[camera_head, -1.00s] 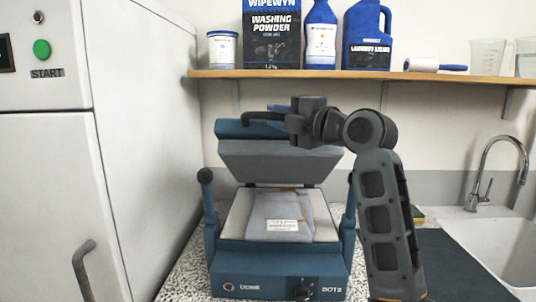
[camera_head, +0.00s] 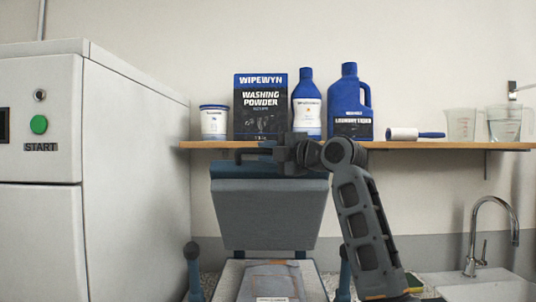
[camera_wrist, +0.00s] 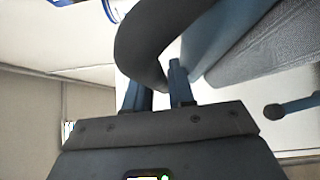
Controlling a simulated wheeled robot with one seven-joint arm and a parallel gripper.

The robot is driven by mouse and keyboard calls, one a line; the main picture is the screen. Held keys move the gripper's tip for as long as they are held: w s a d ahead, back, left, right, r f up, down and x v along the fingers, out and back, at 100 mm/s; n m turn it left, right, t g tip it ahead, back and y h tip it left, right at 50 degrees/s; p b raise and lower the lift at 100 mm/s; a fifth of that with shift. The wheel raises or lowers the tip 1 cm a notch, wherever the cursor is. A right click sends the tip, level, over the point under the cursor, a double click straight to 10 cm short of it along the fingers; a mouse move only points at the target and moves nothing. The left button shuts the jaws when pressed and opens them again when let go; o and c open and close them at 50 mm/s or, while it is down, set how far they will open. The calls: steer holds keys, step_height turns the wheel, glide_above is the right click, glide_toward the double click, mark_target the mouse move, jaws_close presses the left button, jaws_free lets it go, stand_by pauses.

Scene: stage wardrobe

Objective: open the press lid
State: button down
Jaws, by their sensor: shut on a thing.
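The press lid (camera_head: 268,215) stands raised and steeply tilted back, its grey padded underside facing me. Its dark curved handle (camera_head: 241,156) shows at the upper left of the lid. My gripper (camera_head: 268,146) is at the top of the lid, shut on the handle. In the wrist view, the thick black handle (camera_wrist: 145,40) passes at the fingers of my gripper (camera_wrist: 158,88), with the lid's grey pad (camera_wrist: 265,45) to the right. A folded grey-blue garment (camera_head: 270,281) lies on the press bed (camera_head: 228,280). The press's lower front is out of frame.
A wooden shelf (camera_head: 420,146) runs just behind the lid top, with washing powder (camera_head: 260,106), bottles and jugs on it. A white machine (camera_head: 130,170) stands close on the left. A sink tap (camera_head: 487,235) is at the right.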

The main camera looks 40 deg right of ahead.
steer(key=c, duration=1.1)
jaws_free()
steer(key=shift+s+d+f, duration=0.1)
steer(key=shift+s, duration=0.45)
steer(key=s, duration=0.2)
steer(key=s+b, duration=0.1)
steer(key=s, duration=0.1)
steer(key=s+d+b, duration=0.1)
steer(key=s, duration=0.1)
steer(key=shift+s, duration=0.35)
steer(key=shift+f, duration=0.1)
